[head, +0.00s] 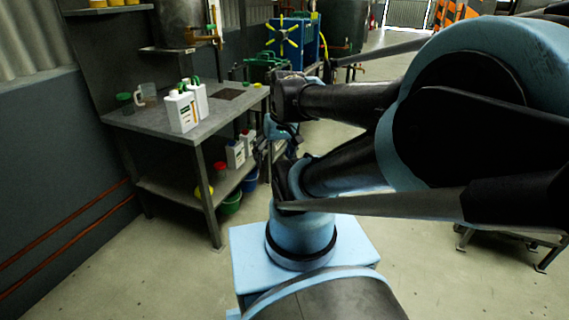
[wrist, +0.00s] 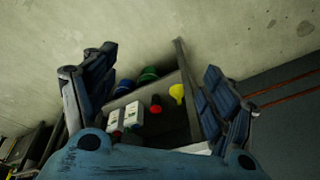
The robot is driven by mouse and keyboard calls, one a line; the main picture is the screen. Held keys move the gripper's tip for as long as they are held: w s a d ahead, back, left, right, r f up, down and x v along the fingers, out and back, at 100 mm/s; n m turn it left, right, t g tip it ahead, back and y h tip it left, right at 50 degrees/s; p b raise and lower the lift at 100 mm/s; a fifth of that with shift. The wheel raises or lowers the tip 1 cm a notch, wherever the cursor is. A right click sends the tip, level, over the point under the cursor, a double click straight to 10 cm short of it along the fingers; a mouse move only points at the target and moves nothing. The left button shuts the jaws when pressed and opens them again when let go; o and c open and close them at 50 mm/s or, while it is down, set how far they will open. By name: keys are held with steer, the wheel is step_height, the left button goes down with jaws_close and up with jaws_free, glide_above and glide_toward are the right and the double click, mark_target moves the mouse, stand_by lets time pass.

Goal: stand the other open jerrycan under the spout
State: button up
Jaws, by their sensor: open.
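Two white jerrycans stand side by side on the grey bench in the head view, a nearer one (head: 182,112) and one behind it (head: 201,98). Green shows at their tops; which is open I cannot tell. More white jerrycans stand on the lower shelf, one (head: 235,155) beside another (head: 248,141); they also show in the wrist view, one (wrist: 133,114) next to another (wrist: 114,121). A brass spout (head: 205,38) sticks out by the tank above the bench. My gripper (wrist: 155,92) is open and empty, facing the lower shelf from a distance. In the head view it is mostly hidden.
The bench (head: 140,120) has a clear jug (head: 147,94) and a dark square patch (head: 229,94). The lower shelf (head: 165,188) also holds a red-topped item (head: 220,168) and a yellow funnel (wrist: 177,92). A green bucket (head: 231,203) stands below. Bench legs border the shelf.

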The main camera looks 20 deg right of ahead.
steer(key=shift+s+d+f+m+h, duration=0.2)
steer(key=shift+s+d+h, duration=0.05)
steer(key=shift+s+d, duration=0.35)
steer(key=shift+s+d+f+m+h, duration=0.2)
steer(key=shift+s+d+h, duration=0.05)
steer(key=shift+s+d, duration=0.25)
steer(key=shift+s+d+f, duration=0.15)
steer(key=shift+s+d, duration=0.15)
steer(key=shift+s, duration=0.1)
steer(key=shift+c, duration=1.2)
steer(key=m+t+y, duration=0.8)
steer(key=m+y, duration=0.6)
steer(key=m, duration=1.2)
glide_toward(191, 85)
steer(key=x, duration=0.5)
steer(key=shift+f, duration=0.2)
steer(key=shift+x, duration=2.65)
steer(key=shift+w+d+f, duration=0.1)
jaws_close()
